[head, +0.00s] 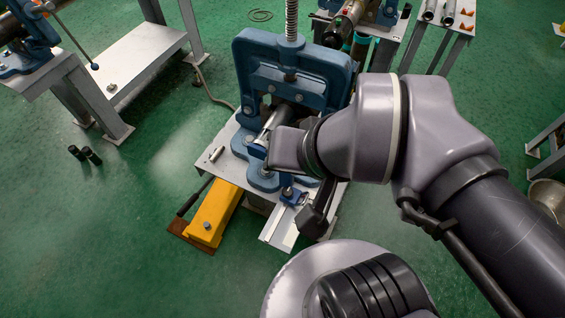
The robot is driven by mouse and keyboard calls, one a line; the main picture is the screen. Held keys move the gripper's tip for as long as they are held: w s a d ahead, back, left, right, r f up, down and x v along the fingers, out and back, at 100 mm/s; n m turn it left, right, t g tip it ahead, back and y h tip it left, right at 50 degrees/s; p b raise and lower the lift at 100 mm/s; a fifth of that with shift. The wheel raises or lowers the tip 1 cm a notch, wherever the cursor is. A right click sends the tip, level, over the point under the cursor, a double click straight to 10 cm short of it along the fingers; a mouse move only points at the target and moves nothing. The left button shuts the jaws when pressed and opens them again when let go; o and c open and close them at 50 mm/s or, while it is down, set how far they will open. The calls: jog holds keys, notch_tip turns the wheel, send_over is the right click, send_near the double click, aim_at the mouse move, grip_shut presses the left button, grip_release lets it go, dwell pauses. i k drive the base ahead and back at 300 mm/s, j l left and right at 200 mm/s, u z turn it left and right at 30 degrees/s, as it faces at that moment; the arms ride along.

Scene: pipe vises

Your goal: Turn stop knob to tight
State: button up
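A blue pipe vise (252,62) with a threaded screw (291,20) stands on a light metal stand. A metal pipe (270,122) lies in its jaws. In front, a flat metal rail (278,229) sticks out toward me, with a small blue stop piece (290,194) on it. I cannot make out the stop knob for certain; it may be on this piece. My gripper (314,219) is just right of the blue stop piece, its dark end pointing down. My wrist hides part of the vise, and I cannot see whether the fingers touch anything or are apart.
A yellow foot pump or jack (212,215) with a dark lever lies on the floor to the left. Other benches with vises stand at the upper left and top right. The left floor is mostly clear.

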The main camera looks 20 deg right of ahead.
aim_at(287, 192)
jog(key=k+l+u, duration=0.15)
jog(key=u, duration=0.25)
jog(key=k+l+u, duration=0.1)
jog(key=u, duration=0.35)
jog(key=k, duration=0.1)
